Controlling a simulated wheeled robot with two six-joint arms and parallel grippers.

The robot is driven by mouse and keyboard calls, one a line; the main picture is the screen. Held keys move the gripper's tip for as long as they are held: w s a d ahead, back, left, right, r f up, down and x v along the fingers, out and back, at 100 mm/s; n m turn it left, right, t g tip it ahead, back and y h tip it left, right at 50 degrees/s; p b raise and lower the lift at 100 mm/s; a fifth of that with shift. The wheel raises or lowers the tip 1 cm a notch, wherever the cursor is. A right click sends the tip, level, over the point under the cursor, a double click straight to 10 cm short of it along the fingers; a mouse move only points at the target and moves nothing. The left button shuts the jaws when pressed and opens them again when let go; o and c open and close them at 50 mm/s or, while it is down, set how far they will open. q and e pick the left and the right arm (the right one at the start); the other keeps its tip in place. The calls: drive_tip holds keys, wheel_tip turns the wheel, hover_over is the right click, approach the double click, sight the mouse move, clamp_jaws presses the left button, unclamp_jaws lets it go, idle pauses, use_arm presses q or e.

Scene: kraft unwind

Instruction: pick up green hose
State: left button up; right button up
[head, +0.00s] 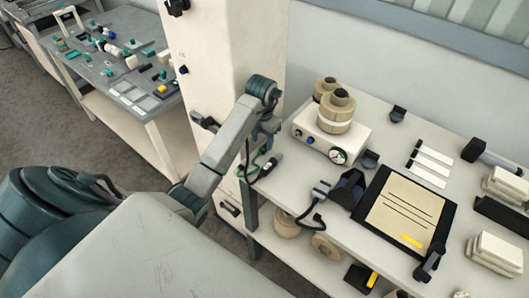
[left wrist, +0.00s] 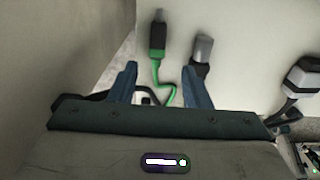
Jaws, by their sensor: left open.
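The green hose (left wrist: 168,92) shows in the left wrist view as a thin bright green line curving down from a dark connector with a green collar (left wrist: 157,52). It lies on the pale table top. In the head view, a bit of the green hose (head: 254,162) shows at the table's left edge, just below my left gripper (head: 266,143). My left gripper is open; its two blue fingers (left wrist: 158,82) stand on either side of the hose's lower part, with nothing gripped. The lower end of the hose is hidden behind the gripper body. My right gripper is not in view.
A grey connector on a dark cable (left wrist: 203,50) lies close beside the right finger. Another grey connector (left wrist: 304,76) is farther right. A white box with a dial (head: 331,138) and a black-framed brown board (head: 402,208) stand on the table. A white cabinet (head: 225,60) rises behind my arm.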

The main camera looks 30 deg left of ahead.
sight(261, 150)
use_arm(q)
drive_tip(key=shift+a+f, duration=0.1)
drive_tip(key=shift+f, duration=0.6)
wheel_tip(261, 150, down, 2)
drive_tip(key=shift+a+f+p, duration=0.1)
drive_tip(key=shift+p, duration=0.45)
drive_tip(key=shift+f, duration=0.45)
drive_tip(key=shift+w, duration=0.1)
clamp_jaws()
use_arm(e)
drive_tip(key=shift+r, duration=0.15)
use_arm(q)
drive_tip(key=shift+r, duration=0.1)
